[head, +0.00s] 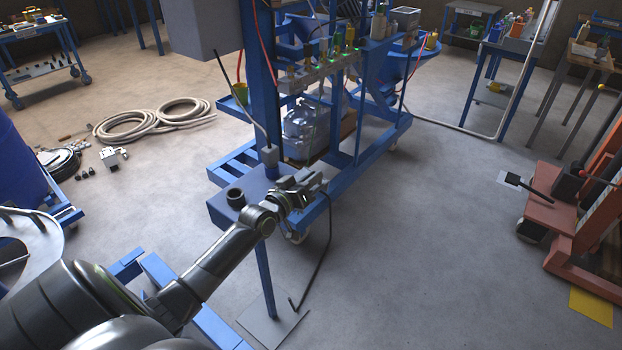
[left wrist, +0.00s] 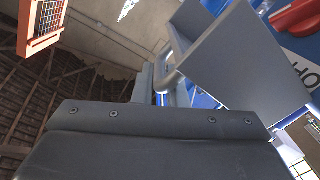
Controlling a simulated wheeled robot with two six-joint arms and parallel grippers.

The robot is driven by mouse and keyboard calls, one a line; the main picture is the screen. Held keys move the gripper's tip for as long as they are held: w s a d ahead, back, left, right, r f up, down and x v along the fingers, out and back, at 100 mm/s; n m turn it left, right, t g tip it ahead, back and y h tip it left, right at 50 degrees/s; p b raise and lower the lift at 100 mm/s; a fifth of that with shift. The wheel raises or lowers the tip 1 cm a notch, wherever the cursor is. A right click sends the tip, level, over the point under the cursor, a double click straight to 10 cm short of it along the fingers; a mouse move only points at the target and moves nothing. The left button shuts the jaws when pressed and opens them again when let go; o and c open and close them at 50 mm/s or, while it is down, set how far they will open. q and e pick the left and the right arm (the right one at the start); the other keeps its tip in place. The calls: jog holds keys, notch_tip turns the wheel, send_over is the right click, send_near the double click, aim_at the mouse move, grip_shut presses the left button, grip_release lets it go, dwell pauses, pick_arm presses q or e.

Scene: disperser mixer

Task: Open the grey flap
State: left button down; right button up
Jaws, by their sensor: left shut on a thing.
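My left gripper (head: 308,184) reaches in over the front of the blue mixer frame (head: 330,212), beside a blue box on a post. In the left wrist view its dark fingers (left wrist: 146,84) are shut on a grey bent bar like a handle (left wrist: 171,80). A large flat grey panel (left wrist: 250,58) stands just right of the fingers; it may be the grey flap, but how far it stands open cannot be told. In the head view the gripper hides most of the held part. My right gripper is not in view.
A grey cabinet (head: 205,25) hangs above on the blue column. The blue box (head: 228,212) stands close to my left wrist. A thin dark cable (head: 318,262) hangs by the gripper.

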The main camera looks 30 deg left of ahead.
pick_arm(q)
jog(key=shift+f, duration=0.1)
jog(key=c, duration=1.5)
grip_release()
jog(key=shift+w, duration=0.1)
jog(key=shift+s, duration=0.2)
jog(key=s+a+p, duration=0.1)
jog(key=s+p, duration=0.3)
jog(key=s, duration=1.3)
jog(key=shift+a+r, duration=0.2)
jog(key=shift+r, duration=0.05)
